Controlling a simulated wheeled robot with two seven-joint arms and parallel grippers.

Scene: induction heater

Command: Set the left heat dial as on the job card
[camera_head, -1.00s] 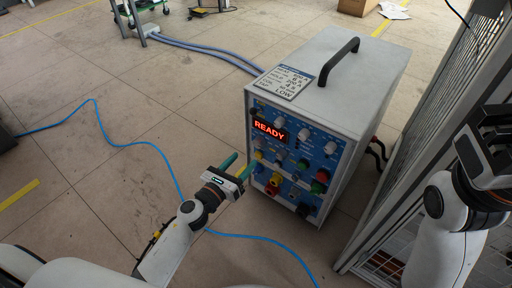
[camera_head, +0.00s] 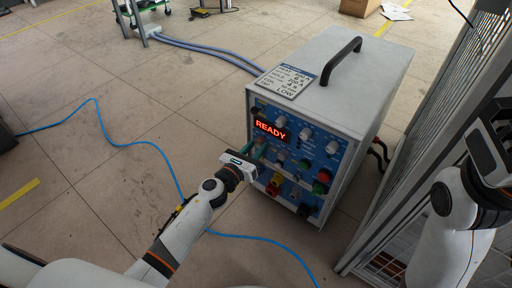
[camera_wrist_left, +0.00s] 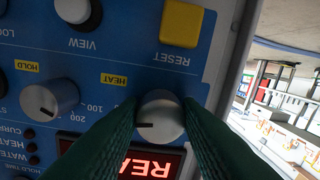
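The heat dial (camera_wrist_left: 160,115) is a grey round knob beside the yellow HEAT label in the left wrist view, which shows the panel upside down. Its dark pointer mark points to the picture's left. The green fingers of my left gripper (camera_wrist_left: 160,120) stand apart on either side of it, very close; whether they touch it is unclear. In the head view my left gripper (camera_head: 258,150) hides this dial at the panel's left. The job card (camera_head: 287,81) lies on top of the heater; its small figures are hard to read. My right gripper (camera_head: 492,150) is at the right edge, away from the heater.
The display (camera_head: 271,130) reads READY in red. The hold dial (camera_wrist_left: 49,97) and the yellow reset button (camera_wrist_left: 181,27) are close to the heat dial. A mesh fence (camera_head: 420,150) stands right of the heater. A blue cable (camera_head: 150,144) crosses the floor; the floor at left is mostly clear.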

